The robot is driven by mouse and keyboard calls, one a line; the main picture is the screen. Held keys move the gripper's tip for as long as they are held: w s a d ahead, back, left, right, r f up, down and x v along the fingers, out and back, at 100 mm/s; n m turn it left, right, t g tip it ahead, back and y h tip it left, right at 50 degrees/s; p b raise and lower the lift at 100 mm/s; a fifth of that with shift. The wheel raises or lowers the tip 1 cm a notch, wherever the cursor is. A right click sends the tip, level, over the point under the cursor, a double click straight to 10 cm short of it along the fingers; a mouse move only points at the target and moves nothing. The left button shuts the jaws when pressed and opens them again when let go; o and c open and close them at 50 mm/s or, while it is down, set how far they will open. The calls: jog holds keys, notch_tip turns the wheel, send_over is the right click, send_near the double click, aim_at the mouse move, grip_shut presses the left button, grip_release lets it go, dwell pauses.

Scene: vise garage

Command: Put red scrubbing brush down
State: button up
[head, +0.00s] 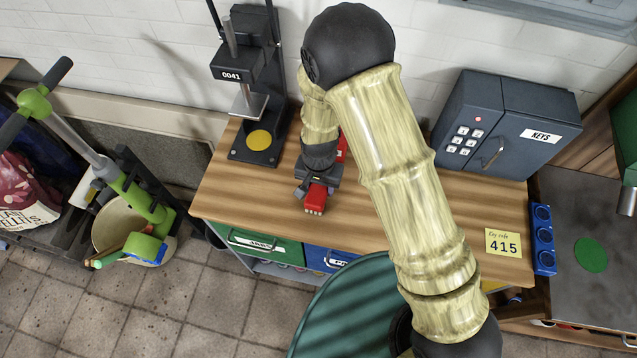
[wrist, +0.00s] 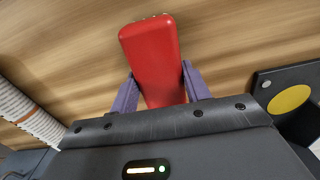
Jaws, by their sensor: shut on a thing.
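My gripper (head: 315,187) is over the wooden bench top, left of its middle, pointing down. It is shut on the red scrubbing brush (head: 315,202). In the wrist view the red brush (wrist: 153,55) stands out between the two purple fingers of my gripper (wrist: 158,88), with the wood grain of the bench behind it. I cannot tell whether the brush touches the bench. Its bristles are mostly hidden.
A press marked 0041 (head: 262,150) stands on the bench to the left. A grey key safe (head: 505,125) and a yellow note (head: 503,243) are on the right. A red thing (head: 342,148) shows partly behind my arm. Bare wood (head: 245,200) lies in front of the press.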

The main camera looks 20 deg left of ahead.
jog(key=shift+f, duration=0.1)
jog(key=o, duration=1)
jog(key=shift+o, duration=0.2)
jog(key=shift+f+b, duration=0.1)
jog(key=shift+b, duration=0.2)
notch_tip(320, 180, up, 18)
jog(key=b, duration=0.3)
jog(key=shift+w+a+f+b, duration=0.15)
jog(key=shift+a+f+b, duration=0.1)
jog(key=shift+b, duration=0.1)
jog(key=d+r+t, duration=0.1)
jog(key=d+t, duration=0.1)
jog(key=d, duration=2.8)
jog(key=shift+s+r+m+t, duration=0.3)
jog(key=shift+s+m, duration=0.1)
jog(key=shift+s, duration=0.05)
